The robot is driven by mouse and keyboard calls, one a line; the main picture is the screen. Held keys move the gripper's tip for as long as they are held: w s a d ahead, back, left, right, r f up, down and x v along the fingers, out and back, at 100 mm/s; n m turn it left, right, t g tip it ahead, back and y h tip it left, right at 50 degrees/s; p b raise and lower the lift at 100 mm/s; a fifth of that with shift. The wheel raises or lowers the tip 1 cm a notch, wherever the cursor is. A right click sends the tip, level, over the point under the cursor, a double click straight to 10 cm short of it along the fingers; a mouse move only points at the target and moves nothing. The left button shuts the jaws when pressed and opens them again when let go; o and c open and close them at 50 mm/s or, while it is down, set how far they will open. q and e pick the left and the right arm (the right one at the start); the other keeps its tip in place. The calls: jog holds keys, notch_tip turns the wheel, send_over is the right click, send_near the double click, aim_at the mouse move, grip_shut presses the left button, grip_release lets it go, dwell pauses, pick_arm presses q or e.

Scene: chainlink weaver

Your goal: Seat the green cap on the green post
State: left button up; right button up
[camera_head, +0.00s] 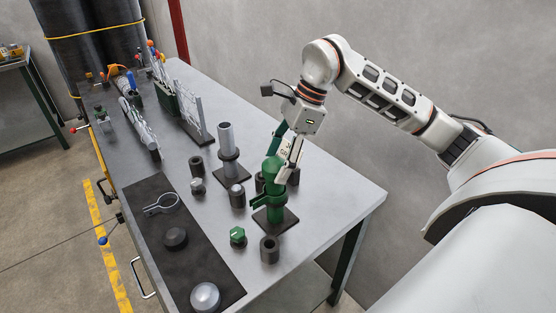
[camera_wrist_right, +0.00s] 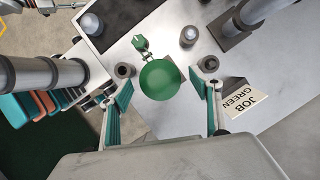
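The green post (camera_head: 275,210) stands upright on a dark square base at the right of the bench. A wider green piece, which looks like the green cap (camera_head: 272,166), is at its top; the frames do not show whether it is fully seated. In the right wrist view the cap (camera_wrist_right: 160,80) is a round green disc hiding the post below. My right gripper (camera_head: 284,157) is over the post from above. Its fingers (camera_wrist_right: 162,92) are spread on both sides of the disc, with gaps showing.
A grey post (camera_head: 227,140) stands to the left, with several dark cylinders around. A green hexagonal piece (camera_head: 237,235) is in front of the green post. A dark mat (camera_head: 190,265) lies along the front edge. A JOB GREEN card (camera_wrist_right: 243,100) shows in the wrist view.

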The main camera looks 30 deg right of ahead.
jog(key=v, duration=1.2)
dwell(0.4)
